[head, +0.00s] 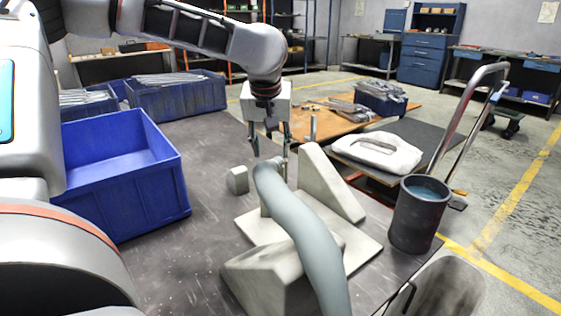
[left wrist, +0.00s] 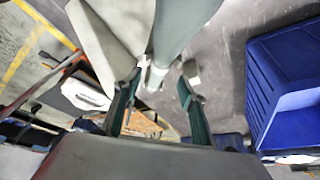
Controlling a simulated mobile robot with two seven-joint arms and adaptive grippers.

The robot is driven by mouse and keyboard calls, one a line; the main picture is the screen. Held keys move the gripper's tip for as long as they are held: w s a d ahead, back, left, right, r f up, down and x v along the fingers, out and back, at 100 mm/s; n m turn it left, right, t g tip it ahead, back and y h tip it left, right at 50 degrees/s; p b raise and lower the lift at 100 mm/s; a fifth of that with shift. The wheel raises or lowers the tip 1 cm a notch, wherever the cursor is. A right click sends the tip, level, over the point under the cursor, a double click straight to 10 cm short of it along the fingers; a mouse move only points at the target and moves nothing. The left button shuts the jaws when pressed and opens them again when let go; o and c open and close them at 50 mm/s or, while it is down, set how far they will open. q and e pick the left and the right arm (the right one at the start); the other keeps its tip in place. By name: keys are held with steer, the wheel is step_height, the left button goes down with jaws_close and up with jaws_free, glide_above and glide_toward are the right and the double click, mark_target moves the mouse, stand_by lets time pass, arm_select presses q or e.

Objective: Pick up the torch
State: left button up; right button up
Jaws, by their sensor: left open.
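A thick grey curved tube (head: 305,225), which looks like the torch, rises from the bottom edge and bends down at its far end near a pale base plate with triangular side plates (head: 330,185). In the left wrist view the torch (left wrist: 178,28) comes in from the top, and its narrower end (left wrist: 155,75) shows between the fingers. My left gripper (head: 270,150) points down just behind the torch's bent end, open. It also shows in the left wrist view (left wrist: 159,76). I cannot tell whether a finger touches the torch. My right gripper is not in view.
A small grey block (head: 237,180) lies left of the plate. An empty blue bin (head: 150,200) stands at left, with filled bins (head: 180,100) behind. A dark cup (head: 418,215) stands at right.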

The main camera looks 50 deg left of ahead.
arm_select(q)
steer(key=shift+w+a+f, duration=0.1)
steer(key=shift+w+f, duration=0.05)
steer(key=shift+f, duration=0.2)
steer(key=shift+b+x, duration=0.4)
steer(key=shift+x, duration=0.5)
steer(key=shift+f, duration=0.2)
steer(key=shift+a+f, duration=0.1)
steer(key=shift+f, duration=0.15)
steer(key=b+x, duration=0.1)
steer(key=x, duration=0.2)
steer(key=shift+w+a+f, duration=0.1)
steer(key=shift+f, duration=0.25)
steer(key=shift+w+a+f+b, duration=0.2)
steer(key=shift+w+f+b, duration=0.05)
steer(key=shift+f+b, duration=0.15)
steer(key=shift+r, duration=0.2)
steer(key=shift+s+r, duration=0.1)
steer(key=shift+c, duration=0.3)
jaws_close()
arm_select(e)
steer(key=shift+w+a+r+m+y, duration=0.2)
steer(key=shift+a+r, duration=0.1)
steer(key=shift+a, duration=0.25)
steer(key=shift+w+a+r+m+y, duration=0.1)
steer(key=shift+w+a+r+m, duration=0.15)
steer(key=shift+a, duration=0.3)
